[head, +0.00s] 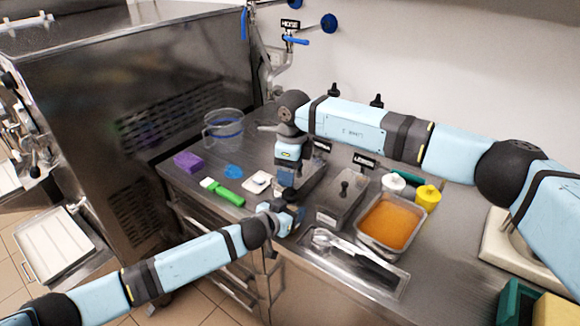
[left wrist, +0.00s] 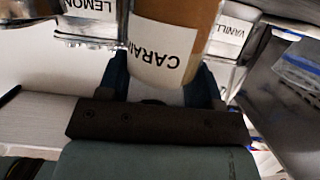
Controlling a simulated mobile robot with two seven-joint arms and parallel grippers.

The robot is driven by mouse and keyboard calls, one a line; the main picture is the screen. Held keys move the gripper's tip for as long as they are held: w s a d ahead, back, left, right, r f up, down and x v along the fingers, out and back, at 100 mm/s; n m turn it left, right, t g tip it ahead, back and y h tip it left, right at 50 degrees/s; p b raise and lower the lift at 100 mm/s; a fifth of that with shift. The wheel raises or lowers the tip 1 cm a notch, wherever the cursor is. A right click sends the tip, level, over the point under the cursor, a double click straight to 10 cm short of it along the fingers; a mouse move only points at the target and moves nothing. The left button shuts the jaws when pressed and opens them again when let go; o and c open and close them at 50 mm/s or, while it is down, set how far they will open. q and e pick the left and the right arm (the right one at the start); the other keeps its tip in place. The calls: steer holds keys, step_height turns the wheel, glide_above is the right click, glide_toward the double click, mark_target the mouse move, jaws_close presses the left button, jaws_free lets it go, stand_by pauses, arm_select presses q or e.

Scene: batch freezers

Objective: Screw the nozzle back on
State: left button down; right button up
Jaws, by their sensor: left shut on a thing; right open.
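My left gripper (head: 294,214) is at the front edge of the steel counter in the head view. In the left wrist view its two dark blue fingers (left wrist: 160,80) are shut on a brown container (left wrist: 178,20) with a white label reading "CARA…". The container is cut off at the top there, and I cannot make it out in the head view. My right gripper (head: 287,182) is open and points down just above and behind the left one. I cannot pick out the nozzle; the grippers may hide it.
Clear containers labelled lemon (left wrist: 92,22) and vanilla (left wrist: 226,42) flank the brown one. An orange-filled pan (head: 420,232), a utensil tray (head: 312,262), a white bottle (head: 393,183) and a yellow bottle (head: 427,197) stand right. A green-handled tool (head: 228,195), a purple block (head: 187,161) and a clear jug (head: 223,130) are left.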

mark_target(290, 194)
steer(key=n, duration=0.8)
steer(key=shift+r+n, duration=0.15)
steer(key=shift+n, duration=0.25)
steer(key=n, duration=0.9)
steer(key=shift+r+n+h, duration=0.15)
steer(key=shift+n+h, duration=0.15)
steer(key=shift+n, duration=0.1)
steer(key=shift+f, duration=4.05)
